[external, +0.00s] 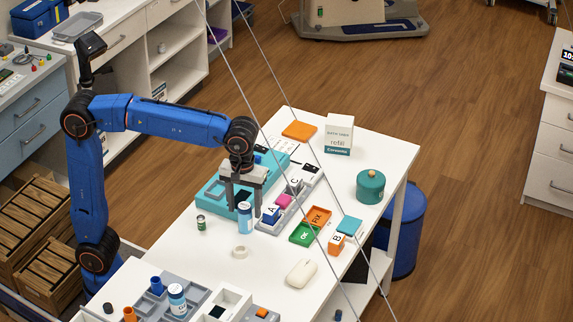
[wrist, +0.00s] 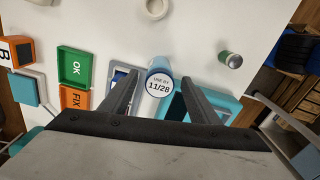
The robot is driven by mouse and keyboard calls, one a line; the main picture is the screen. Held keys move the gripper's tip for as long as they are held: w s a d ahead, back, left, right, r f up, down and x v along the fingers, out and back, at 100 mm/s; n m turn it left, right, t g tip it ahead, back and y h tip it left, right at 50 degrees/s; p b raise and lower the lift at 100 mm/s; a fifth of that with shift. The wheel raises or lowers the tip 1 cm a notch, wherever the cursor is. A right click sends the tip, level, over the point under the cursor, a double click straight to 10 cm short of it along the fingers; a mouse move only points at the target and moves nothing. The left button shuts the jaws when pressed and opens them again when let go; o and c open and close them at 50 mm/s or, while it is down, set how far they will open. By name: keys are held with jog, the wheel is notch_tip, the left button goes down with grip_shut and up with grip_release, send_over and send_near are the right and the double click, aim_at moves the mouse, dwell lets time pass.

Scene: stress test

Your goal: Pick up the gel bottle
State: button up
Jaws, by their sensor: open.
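In the wrist view, the same bottle (wrist: 160,80) shows a round "USE BY 11/28" label between my two fingers. My gripper (external: 244,207) points down with its jaws open, one finger to each side of the bottle in the picture. The gripper (wrist: 160,78) holds nothing; I cannot tell exactly how far the fingertips are from the bottle. A similar bottle (external: 177,300) stands in the grey tray at the front left.
A small green can (external: 201,223) and a white ring (external: 240,252) are near the bottle. A teal tray (external: 214,190) lies close behind the gripper. Lettered blocks and green and orange trays (external: 302,234) lie to the right. Thin cables cross the external view.

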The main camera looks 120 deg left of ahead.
jog(key=shift+f, duration=1.5)
jog(key=c, duration=1.3)
jog(key=shift+r, duration=0.1)
